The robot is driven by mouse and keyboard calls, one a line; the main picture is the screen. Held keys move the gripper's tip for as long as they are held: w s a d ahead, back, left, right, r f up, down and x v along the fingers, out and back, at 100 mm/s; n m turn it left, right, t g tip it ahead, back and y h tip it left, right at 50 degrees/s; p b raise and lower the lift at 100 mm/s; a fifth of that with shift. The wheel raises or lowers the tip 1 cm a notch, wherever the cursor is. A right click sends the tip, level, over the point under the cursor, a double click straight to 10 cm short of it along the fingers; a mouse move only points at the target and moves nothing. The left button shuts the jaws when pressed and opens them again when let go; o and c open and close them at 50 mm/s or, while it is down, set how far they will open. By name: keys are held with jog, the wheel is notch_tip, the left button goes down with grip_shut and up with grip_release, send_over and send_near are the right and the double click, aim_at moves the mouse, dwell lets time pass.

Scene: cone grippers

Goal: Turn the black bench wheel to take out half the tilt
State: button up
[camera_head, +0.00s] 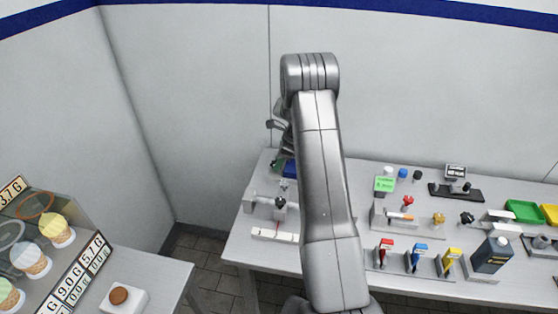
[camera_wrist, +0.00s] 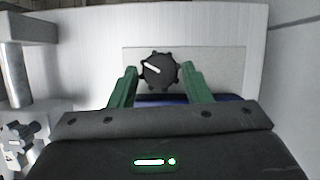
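The black wheel (camera_wrist: 159,70) has a notched rim and a white pointer line, which slants from upper left to lower right. It stands in front of a pale grey plate (camera_wrist: 220,62) in the wrist view. My gripper (camera_wrist: 159,72) has its two green fingers on either side of the wheel, with the tips very close to its rim. I cannot tell whether they touch it. In the head view my arm hides most of my gripper and I cannot make out this wheel there.
A grey fixture (camera_wrist: 20,70) stands left in the wrist view. An ice-cream cone display (camera_head: 45,240) is at lower left.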

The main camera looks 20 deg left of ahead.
jog(key=c, duration=0.5)
jog(key=n, duration=0.1)
jog(key=n+g+b, duration=0.1)
jog(key=shift+w+a+f+n+b, duration=0.1)
jog(key=shift+w+n+b, duration=0.05)
jog(key=shift+n+b, duration=0.2)
jog(key=shift+w+a+n+g+h+b, duration=0.1)
jog(key=shift+n+g+h+b, duration=0.25)
jog(key=shift+n, duration=0.85)
jog(key=shift+n+g+h+b, duration=0.25)
jog(key=shift+n+g+h, duration=0.15)
jog(key=shift+n, duration=0.75)
jog(key=o, duration=1)
